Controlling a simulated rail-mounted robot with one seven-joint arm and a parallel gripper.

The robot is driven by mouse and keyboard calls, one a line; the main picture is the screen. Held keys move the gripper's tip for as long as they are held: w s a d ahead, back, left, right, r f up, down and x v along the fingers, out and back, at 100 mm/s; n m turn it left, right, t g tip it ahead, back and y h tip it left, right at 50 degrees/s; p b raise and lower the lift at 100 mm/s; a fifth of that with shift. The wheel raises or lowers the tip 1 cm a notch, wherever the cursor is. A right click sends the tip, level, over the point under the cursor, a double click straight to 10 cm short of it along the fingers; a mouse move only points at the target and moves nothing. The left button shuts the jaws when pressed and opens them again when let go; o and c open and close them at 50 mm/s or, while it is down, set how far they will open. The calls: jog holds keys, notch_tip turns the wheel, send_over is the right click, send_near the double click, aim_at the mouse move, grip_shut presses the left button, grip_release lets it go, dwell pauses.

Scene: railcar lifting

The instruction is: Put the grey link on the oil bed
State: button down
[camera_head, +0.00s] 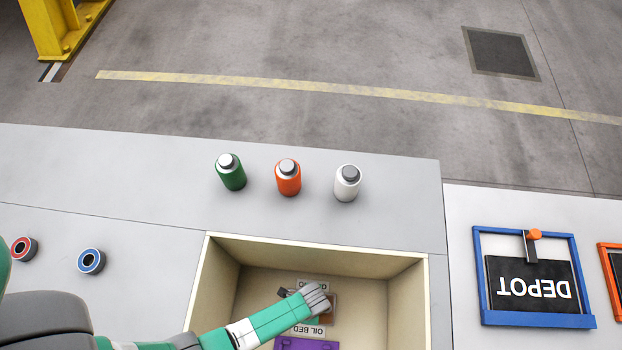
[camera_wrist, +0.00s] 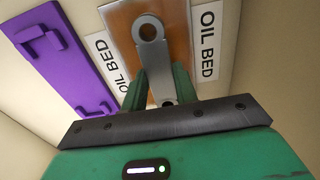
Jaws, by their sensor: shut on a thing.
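The grey link (camera_wrist: 150,42), a flat bar with a round hole at each end, is gripped between the green fingers of my gripper (camera_wrist: 158,85). In the wrist view it lies across the brown oil bed (camera_wrist: 180,45), its upper ring over the bed's surface. I cannot tell whether it touches the bed or is held slightly above it. The oil bed has white "OIL BED" labels along two sides and sits on the floor of a cream bin. In the head view my arm reaches into the bin and mostly hides the link and the bed.
A purple plate (camera_wrist: 62,55) with raised end pieces lies beside the oil bed. The bin's walls (camera_head: 330,254) surround both. Green (camera_head: 231,173), orange (camera_head: 288,178) and white (camera_head: 347,183) bottles stand behind the bin. Two rings lie left; a blue-framed DEPOT tray (camera_head: 530,320) is right.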

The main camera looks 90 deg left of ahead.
jog(key=shift+s+d+f, duration=0.1)
jog(key=shift+s+f, duration=0.05)
jog(key=shift+f, duration=0.4)
jog(key=c, duration=1.1)
grip_release()
notch_tip(320, 180, up, 12)
jog(key=p, duration=0.6)
